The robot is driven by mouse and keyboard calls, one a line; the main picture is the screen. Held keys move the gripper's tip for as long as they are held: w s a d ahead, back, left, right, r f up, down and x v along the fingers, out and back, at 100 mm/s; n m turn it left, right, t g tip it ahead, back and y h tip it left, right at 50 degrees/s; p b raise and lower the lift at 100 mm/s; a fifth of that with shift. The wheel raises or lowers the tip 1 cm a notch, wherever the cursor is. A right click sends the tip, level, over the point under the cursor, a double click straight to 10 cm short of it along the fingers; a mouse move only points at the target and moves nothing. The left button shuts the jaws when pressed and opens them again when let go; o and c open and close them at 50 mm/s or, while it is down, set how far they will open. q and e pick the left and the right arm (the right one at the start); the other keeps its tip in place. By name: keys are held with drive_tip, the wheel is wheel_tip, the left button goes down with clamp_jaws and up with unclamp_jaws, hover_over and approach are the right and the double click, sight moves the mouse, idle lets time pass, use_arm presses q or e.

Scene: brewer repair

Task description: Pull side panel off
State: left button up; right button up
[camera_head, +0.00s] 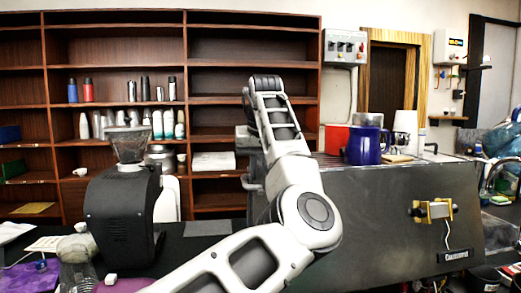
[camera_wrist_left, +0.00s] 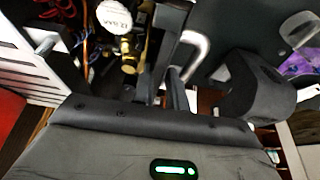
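The brewer (camera_head: 390,215) is a large dark machine at the right in the head view. A pale bar handle (camera_head: 248,182) shows at its left side, seen nearly edge-on. My left arm reaches up in front of that side and hides much of it. My left gripper is mostly behind the forearm. In the left wrist view its dark fingers (camera_wrist_left: 165,80) point toward a curved chrome handle (camera_wrist_left: 191,52) and overlap it; whether they close on it is unclear. Beside them, a white gauge (camera_wrist_left: 114,17), a brass fitting and wires show inside the machine. My right gripper is not in view.
A black grinder (camera_head: 122,212) stands on the counter at the left, near a purple cloth (camera_head: 128,285). Shelves (camera_head: 215,100) fill the back wall.

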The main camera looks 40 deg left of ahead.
use_arm(q)
drive_tip(key=shift+x, duration=1.15)
clamp_jaws()
drive_tip(key=shift+s+a+r, duration=0.1)
drive_tip(key=shift+a, duration=0.05)
idle(0.8)
drive_tip(key=shift+s+a+r, duration=0.15)
drive_tip(key=shift+s+a, duration=0.25)
drive_tip(key=shift+s, duration=0.15)
drive_tip(key=shift+s+a+r, duration=0.15)
drive_tip(key=shift+s+a, duration=0.3)
drive_tip(key=shift+s, duration=0.05)
drive_tip(key=shift+r, duration=0.1)
drive_tip(key=shift+s+a+r, duration=0.2)
drive_tip(key=shift+s+a, duration=0.4)
drive_tip(key=shift+s, duration=0.2)
drive_tip(key=shift+s+a+r, duration=0.2)
drive_tip(key=shift+s+a, duration=0.4)
drive_tip(key=shift+s, duration=0.15)
